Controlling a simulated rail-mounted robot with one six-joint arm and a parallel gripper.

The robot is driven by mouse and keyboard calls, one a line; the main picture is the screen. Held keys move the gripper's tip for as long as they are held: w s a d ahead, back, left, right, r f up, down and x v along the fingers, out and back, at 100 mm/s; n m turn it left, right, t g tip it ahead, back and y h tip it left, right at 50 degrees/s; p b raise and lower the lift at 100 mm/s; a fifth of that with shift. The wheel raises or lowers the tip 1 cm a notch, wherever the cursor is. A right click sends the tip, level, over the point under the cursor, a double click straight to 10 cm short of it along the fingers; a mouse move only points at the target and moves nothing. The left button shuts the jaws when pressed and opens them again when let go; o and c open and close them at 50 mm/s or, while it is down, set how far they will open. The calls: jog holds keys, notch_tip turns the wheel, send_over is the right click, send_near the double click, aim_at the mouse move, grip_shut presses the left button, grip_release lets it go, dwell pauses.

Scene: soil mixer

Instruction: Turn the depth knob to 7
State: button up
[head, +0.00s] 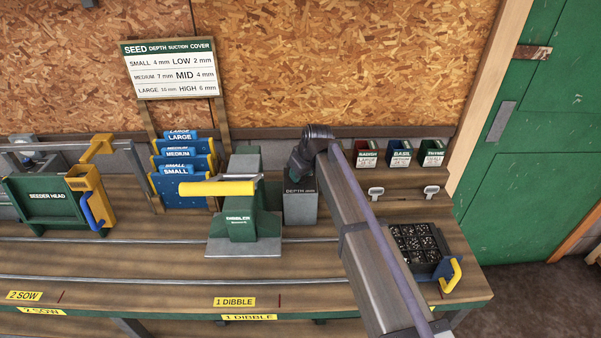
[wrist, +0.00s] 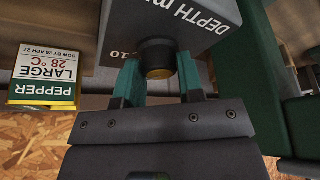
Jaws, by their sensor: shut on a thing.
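The depth knob (wrist: 158,57) is a short dark cylinder with a yellowish end, on a grey box (wrist: 190,22) marked "DEPTH MM", upside down in the wrist view. My gripper (wrist: 157,75) has its teal fingers on either side of the knob, shut on it. A "10" shows beside the knob; the other scale marks and any pointer are hidden, so I cannot tell its setting. In the head view, the depth box (head: 300,208) stands right of the green dibbler (head: 240,225), and my wrist (head: 310,150) above it hides the knob.
A chart board (head: 170,68) gives seed depths, with MEDIUM at 7 mm. A pepper box (wrist: 45,75) shows in the wrist view. A soil tray (head: 415,245) sits front right.

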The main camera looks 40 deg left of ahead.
jog(key=n+g, duration=0.2)
jog(key=n, duration=0.3)
jog(key=shift+w, duration=0.1)
jog(key=shift+n, duration=0.4)
jog(key=o, duration=0.9)
jog(key=p+v, duration=1)
jog(key=shift+w+r, duration=0.15)
jog(key=shift+r, duration=0.2)
